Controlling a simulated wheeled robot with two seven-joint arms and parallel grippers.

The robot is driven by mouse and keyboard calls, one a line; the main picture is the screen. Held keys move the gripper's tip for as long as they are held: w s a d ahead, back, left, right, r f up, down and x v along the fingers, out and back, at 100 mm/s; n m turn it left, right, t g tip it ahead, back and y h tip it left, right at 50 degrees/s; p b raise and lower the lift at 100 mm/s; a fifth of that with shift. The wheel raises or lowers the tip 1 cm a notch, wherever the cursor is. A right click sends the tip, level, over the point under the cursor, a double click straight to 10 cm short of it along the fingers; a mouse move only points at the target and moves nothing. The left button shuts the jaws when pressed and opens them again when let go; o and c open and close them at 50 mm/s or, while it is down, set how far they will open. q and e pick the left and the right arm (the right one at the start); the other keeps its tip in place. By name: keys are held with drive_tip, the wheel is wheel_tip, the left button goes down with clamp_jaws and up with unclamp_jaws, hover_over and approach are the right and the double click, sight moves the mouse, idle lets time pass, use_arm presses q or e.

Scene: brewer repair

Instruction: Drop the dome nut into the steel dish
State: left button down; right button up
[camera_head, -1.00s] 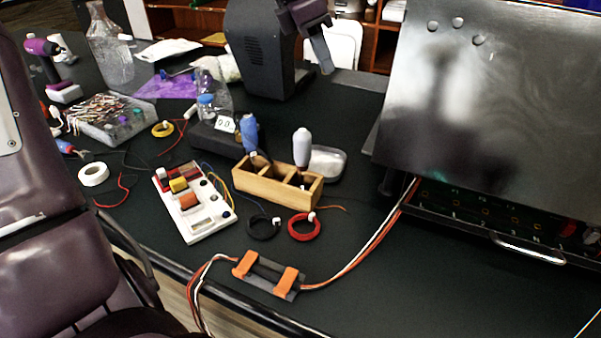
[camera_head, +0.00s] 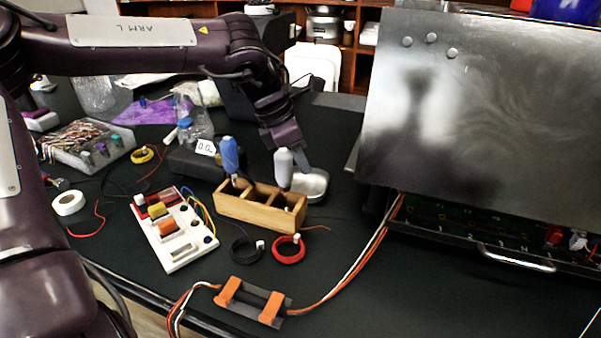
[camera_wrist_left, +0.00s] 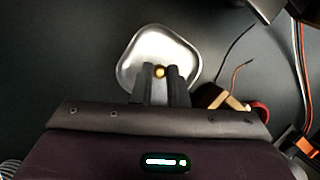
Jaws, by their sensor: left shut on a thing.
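The steel dish (camera_head: 316,186) sits on the dark bench just behind the wooden holder, partly hidden by my left gripper and the holder. In the left wrist view the dish (camera_wrist_left: 133,62) lies beyond the fingertips. My left gripper (camera_head: 303,172) points down at the dish. In the left wrist view its fingers are shut on the small brass-coloured dome nut (camera_wrist_left: 160,72), which shows between the tips over the dish's inside. I cannot tell the exact height above the dish floor. My right gripper is not in view.
The wooden holder (camera_head: 235,204) with a blue-handled and a white-handled tool (camera_head: 284,168) stands right in front of the dish. A large metal panel (camera_head: 470,110) rises to the right. Red (camera_head: 288,249) and black wire coils lie in front of the holder.

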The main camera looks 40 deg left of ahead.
sight(308, 186)
use_arm(q)
wheel_tip(308, 186, down, 4)
drive_tip(key=shift+r, duration=0.15)
drive_tip(key=c, duration=1.4)
unclamp_jaws()
drive_tip(key=shift+c, duration=0.2)
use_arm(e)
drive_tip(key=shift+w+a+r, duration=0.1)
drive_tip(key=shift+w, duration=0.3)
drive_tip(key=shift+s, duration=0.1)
